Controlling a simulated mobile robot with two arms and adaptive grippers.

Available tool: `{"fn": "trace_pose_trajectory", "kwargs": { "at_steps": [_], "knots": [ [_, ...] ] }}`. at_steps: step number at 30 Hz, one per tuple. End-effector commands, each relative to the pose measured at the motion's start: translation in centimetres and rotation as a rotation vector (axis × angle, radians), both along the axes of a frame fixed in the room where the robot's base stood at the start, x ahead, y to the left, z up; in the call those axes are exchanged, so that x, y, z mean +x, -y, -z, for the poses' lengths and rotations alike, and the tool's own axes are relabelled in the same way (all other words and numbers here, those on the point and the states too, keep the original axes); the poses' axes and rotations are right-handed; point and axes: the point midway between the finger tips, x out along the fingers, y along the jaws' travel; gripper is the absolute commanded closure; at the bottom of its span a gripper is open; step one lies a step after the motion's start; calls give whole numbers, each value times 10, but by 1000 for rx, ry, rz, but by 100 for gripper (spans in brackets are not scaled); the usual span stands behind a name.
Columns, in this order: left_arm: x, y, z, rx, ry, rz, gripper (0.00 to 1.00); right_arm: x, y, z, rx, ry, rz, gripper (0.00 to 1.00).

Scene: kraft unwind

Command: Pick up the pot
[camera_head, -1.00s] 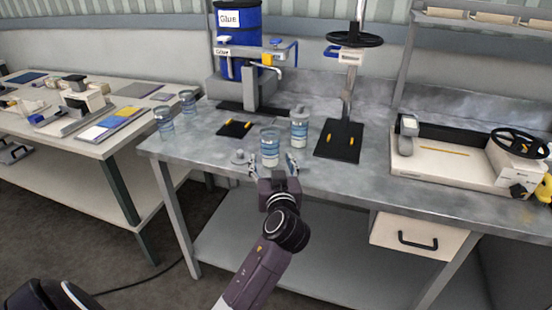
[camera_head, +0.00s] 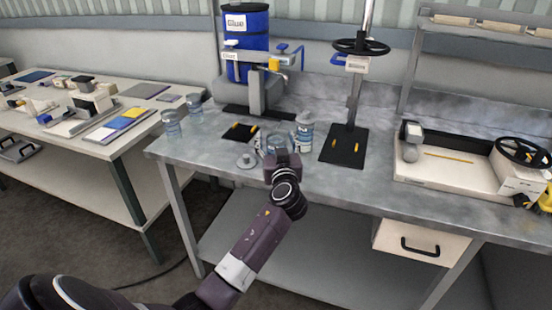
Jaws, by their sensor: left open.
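Several clear pots with blue-and-white labels stand on the grey metal workbench (camera_head: 215,150). One pot (camera_head: 277,141) is directly beyond my left gripper (camera_head: 277,150), which partly hides it. The left gripper is open, with its fingers close to the sides of this pot; I cannot tell whether they touch it. A second pot (camera_head: 304,132) with a lid stands just to the right. Two more pots, one at the bench's left end (camera_head: 172,125) and one behind it (camera_head: 194,108), stand apart. My right gripper is not in view.
A round lid (camera_head: 246,161) lies left of the gripper. Behind stand a blue glue drum (camera_head: 245,30) with a dispenser and a press with a black handwheel (camera_head: 360,47). A white machine (camera_head: 455,170) is at right. A side table (camera_head: 100,150) stands left.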

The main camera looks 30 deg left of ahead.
Motion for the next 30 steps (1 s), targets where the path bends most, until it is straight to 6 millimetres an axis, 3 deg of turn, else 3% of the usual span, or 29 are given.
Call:
{"fn": "trace_pose_trajectory", "kwargs": {
  "at_steps": [5,21,30],
  "knots": [
    [0,0,0,0,0,0,42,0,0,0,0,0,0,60],
    [0,0,0,1,-1,0,100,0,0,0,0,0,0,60],
    [0,0,-3,1,1,0,100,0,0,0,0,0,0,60]
  ]
}}
